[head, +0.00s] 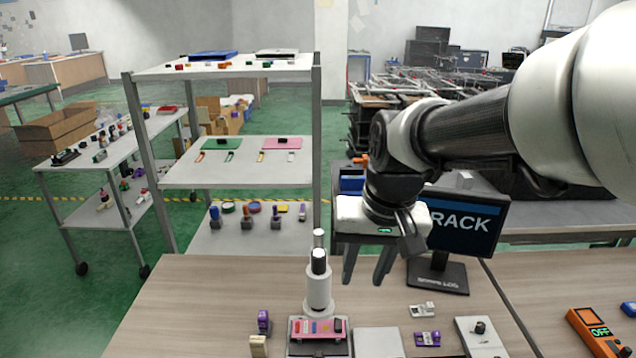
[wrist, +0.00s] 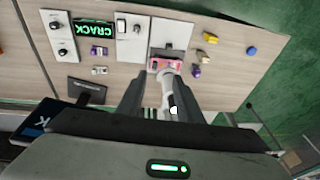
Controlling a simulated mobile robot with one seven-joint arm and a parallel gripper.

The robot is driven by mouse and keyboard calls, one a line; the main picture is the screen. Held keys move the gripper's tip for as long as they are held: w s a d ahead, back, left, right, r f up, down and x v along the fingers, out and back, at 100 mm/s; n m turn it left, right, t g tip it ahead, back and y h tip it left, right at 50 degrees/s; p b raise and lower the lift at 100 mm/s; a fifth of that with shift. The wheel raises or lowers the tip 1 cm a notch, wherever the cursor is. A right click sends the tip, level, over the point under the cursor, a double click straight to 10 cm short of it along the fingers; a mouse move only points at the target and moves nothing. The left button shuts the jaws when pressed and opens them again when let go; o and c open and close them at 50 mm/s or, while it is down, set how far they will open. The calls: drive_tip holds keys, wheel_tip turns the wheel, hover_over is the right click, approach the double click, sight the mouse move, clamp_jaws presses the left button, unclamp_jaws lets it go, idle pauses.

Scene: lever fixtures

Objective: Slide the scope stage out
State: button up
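The scope (head: 319,290) is a white upright microscope on the table, with a black-topped tube. Its stage (head: 318,328) is a pink slab at the front of the base, with small coloured pieces on it. In the wrist view the stage (wrist: 166,63) lies beyond my fingertips, in front of the white scope body (wrist: 168,85). My gripper (head: 366,275) is in the air to the right of the scope, above the table, fingers pointing down. Its fingers are apart with nothing between them. In the wrist view my gripper (wrist: 153,80) also shows both fingers spread.
A monitor (head: 465,225) stands behind on the right. Purple blocks (head: 264,322) and a beige block (head: 258,346) sit left of the scope. A pale plate (head: 378,342), a switch panel (head: 480,336) and an orange meter (head: 595,330) lie to the right. Shelves (head: 240,165) stand behind.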

sight(319, 354)
drive_tip(key=w+a+f+g+h+b, duration=0.15)
drive_tip(key=w+a+f, duration=0.25)
drive_tip(key=f, duration=0.5)
drive_tip(key=w+a+f+g+y+b, duration=0.1)
drive_tip(key=w+a+f+b, duration=0.25)
drive_tip(key=f, duration=0.45)
drive_tip(key=shift+h, duration=0.25)
wheel_tip(319, 354, down, 17)
drive_tip(key=shift+s+f+b, duration=0.1)
drive_tip(key=shift+f+b, duration=0.1)
drive_tip(key=shift+b, duration=0.95)
clamp_jaws()
